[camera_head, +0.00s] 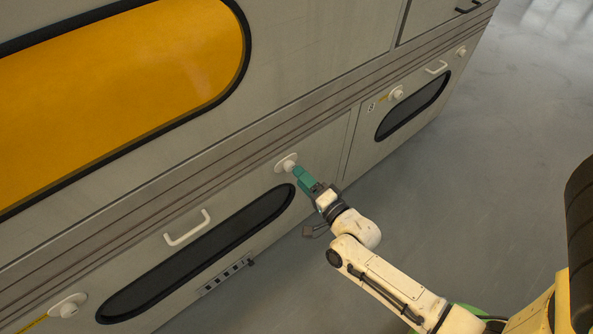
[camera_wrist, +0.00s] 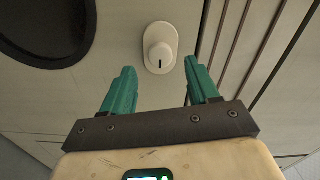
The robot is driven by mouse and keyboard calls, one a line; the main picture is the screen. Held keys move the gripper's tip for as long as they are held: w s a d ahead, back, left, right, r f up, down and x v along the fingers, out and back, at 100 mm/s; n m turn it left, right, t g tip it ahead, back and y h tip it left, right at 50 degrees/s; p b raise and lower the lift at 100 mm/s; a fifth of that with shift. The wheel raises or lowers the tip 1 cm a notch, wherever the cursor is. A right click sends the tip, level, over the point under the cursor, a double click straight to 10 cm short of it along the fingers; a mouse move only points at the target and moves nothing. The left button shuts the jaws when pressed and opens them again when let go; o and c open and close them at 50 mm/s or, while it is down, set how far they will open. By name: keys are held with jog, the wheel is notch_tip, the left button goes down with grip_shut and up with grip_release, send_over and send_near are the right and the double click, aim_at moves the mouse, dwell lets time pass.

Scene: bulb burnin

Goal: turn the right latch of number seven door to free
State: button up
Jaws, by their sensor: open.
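The right latch (camera_head: 286,163) of the nearer lower door is a white round knob on an oval white plate. In the wrist view the latch (camera_wrist: 159,50) shows a short dark mark that looks upright in the picture. My gripper (camera_head: 298,174) is at this latch in the head view, with teal fingers partly over the knob. In the wrist view my gripper (camera_wrist: 162,70) is open and empty, fingers on either side below the knob, not closed on it. The door (camera_head: 140,262) carries no number I can read.
The same door has a white handle (camera_head: 187,228), a dark oval window (camera_head: 200,255) and a left latch (camera_head: 68,306) beside a yellow stripe. Another door with a small label (camera_head: 371,107) and two latches is farther right. Open grey floor (camera_head: 500,150) lies to the right.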

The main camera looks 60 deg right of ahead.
jog(key=v, duration=0.7)
jog(key=shift+p, duration=0.35)
jog(key=a+f+n+g+y, duration=0.2)
jog(key=a+n+g+y, duration=0.4)
jog(key=a+n+g, duration=0.65)
jog(key=s+d+r+n+g+h+p, duration=0.1)
jog(key=s+r+n+g, duration=0.15)
jog(key=s, duration=0.25)
jog(key=s+d+r+n+g, duration=0.1)
jog(key=s+r+n, duration=0.1)
jog(key=s+n, duration=0.15)
notch_tip(320, 180, up, 21)
jog(key=p, duration=2)
jog(key=shift+s+d+f, duration=0.15)
jog(key=shift+s+f, duration=0.05)
jog(key=shift+s, duration=0.2)
